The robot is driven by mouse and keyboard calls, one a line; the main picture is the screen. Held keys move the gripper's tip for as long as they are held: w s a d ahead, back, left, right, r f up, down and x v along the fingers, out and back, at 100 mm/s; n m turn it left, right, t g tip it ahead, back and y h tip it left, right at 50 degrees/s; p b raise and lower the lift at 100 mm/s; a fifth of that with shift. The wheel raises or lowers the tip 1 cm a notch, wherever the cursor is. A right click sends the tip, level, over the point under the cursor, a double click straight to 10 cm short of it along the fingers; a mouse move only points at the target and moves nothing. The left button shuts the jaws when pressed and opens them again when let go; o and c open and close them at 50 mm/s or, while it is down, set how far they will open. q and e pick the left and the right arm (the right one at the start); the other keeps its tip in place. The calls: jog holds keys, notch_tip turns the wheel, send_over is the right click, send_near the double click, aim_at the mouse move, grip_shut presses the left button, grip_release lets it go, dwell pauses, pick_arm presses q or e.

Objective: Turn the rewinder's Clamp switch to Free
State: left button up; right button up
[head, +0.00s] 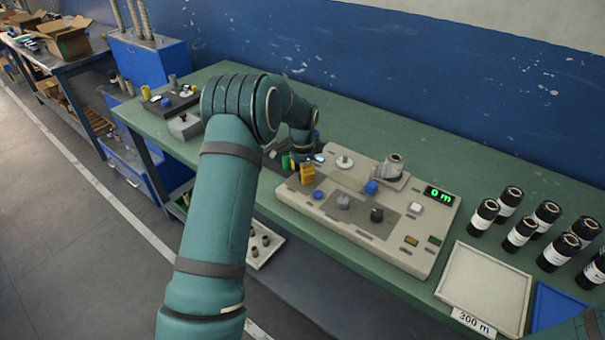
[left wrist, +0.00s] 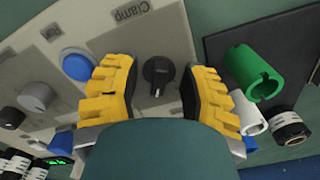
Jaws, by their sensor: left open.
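The Clamp switch (left wrist: 158,72), a black rotary knob on a grey panel, lies between my left gripper's fingers in the left wrist view. The word Clamp is printed above it, and a pale mark on the knob points down in the picture. My left gripper (left wrist: 157,88), with yellow fingers, is open around the knob, with a visible gap on each side. In the head view the left gripper (head: 303,171) is over the left end of the beige rewinder (head: 335,222), and I cannot make out the Clamp switch there. My right gripper is not in view.
A blue button (left wrist: 77,66) and a grey knob (left wrist: 35,97) sit left of the Clamp switch. A green tube (left wrist: 252,73) and a white tube (left wrist: 247,112) stand close to the right finger. Black rolls (head: 521,234) and a tray (head: 485,287) are at the right.

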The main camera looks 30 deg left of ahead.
pick_arm(q)
grip_shut()
